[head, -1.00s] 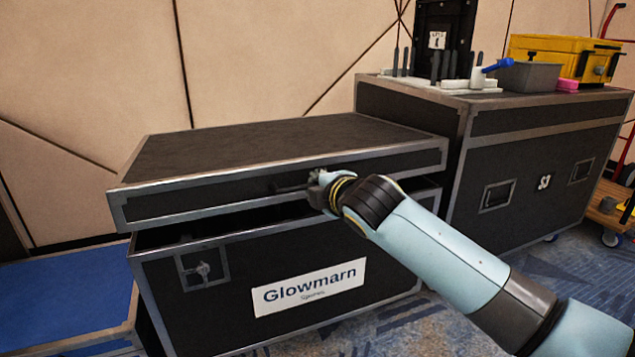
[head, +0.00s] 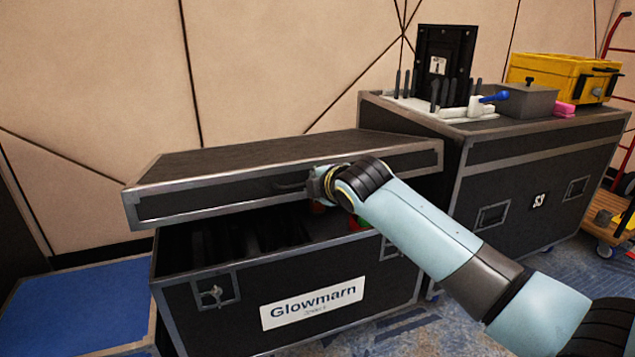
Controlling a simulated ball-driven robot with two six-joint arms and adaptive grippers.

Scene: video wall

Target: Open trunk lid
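The black trunk (head: 235,318) with metal edges and a white "Glowmarn" label stands in the middle of the head view. Its lid (head: 215,196) is tilted up at the front, leaving a wide gap above the body. A dark handle (head: 290,184) shows on the lid's front face. My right gripper (head: 318,184) is at the lid's front beside this handle. Its fingers are small and partly hidden by the wrist, so whether they are closed on the handle cannot be told. Dark dividers and some red and green items show inside the trunk. My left gripper is not in view.
A second black case (head: 520,185) stands at the right, bearing a white tray of tools, a grey box (head: 527,101) and a yellow case (head: 565,76). A low blue-topped case (head: 75,305) is at the left. A red hand truck stands at the far right.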

